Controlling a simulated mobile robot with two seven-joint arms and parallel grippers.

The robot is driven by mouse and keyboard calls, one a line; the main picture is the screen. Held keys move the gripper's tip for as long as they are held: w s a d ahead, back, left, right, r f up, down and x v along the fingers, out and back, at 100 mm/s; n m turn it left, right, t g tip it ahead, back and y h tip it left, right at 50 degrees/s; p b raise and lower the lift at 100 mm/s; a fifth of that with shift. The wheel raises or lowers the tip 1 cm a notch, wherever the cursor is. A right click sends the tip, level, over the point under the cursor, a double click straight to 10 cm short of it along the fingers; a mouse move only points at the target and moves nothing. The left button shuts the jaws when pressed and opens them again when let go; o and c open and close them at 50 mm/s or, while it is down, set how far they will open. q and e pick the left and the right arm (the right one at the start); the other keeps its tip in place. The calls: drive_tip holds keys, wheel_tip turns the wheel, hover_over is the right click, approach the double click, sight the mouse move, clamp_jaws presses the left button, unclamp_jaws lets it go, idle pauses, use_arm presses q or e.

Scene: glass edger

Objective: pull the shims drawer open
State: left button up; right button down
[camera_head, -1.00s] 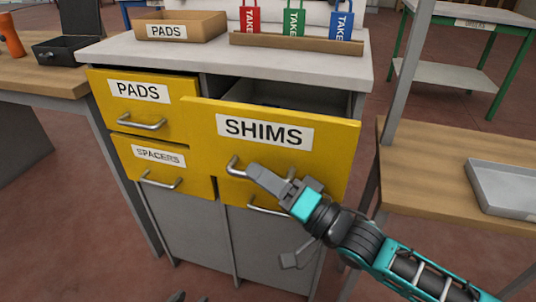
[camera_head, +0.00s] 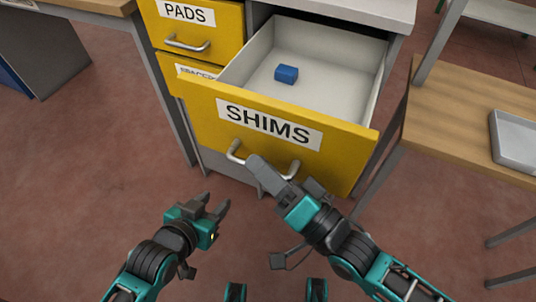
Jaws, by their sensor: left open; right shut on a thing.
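The shims drawer (camera_head: 262,129) has a yellow front with a SHIMS label and is pulled well out of the cabinet. Its white inside is visible, with one small blue block (camera_head: 287,74) lying in it. The drawer's metal bow handle (camera_head: 235,152) is on the front below the label. My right gripper (camera_head: 268,172) is at the handle and shut on it, covering its middle. My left gripper (camera_head: 216,207) is open and empty, left of and below the drawer front, apart from it.
The closed pads drawer (camera_head: 193,28) is at upper left, with the partly hidden spacers drawer below it. A wooden table (camera_head: 478,110) with a grey tray (camera_head: 515,138) stands at right. Another table edge is at upper left. The floor (camera_head: 90,190) at left is clear.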

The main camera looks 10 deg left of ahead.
use_arm(q)
drive_tip(key=shift+s+f, duration=0.15)
drive_tip(key=shift+s, duration=0.05)
drive_tip(key=shift+s+a, duration=0.1)
drive_tip(key=shift+s, duration=0.05)
use_arm(e)
drive_tip(key=c, duration=1.4)
unclamp_jaws()
use_arm(q)
drive_tip(key=shift+w+r, duration=0.2)
drive_tip(key=shift+w, duration=0.05)
use_arm(e)
drive_tip(key=v, duration=1.3)
use_arm(q)
drive_tip(key=shift+s+f, duration=0.1)
drive_tip(key=shift+s, duration=0.05)
drive_tip(key=shift+s, duration=0.1)
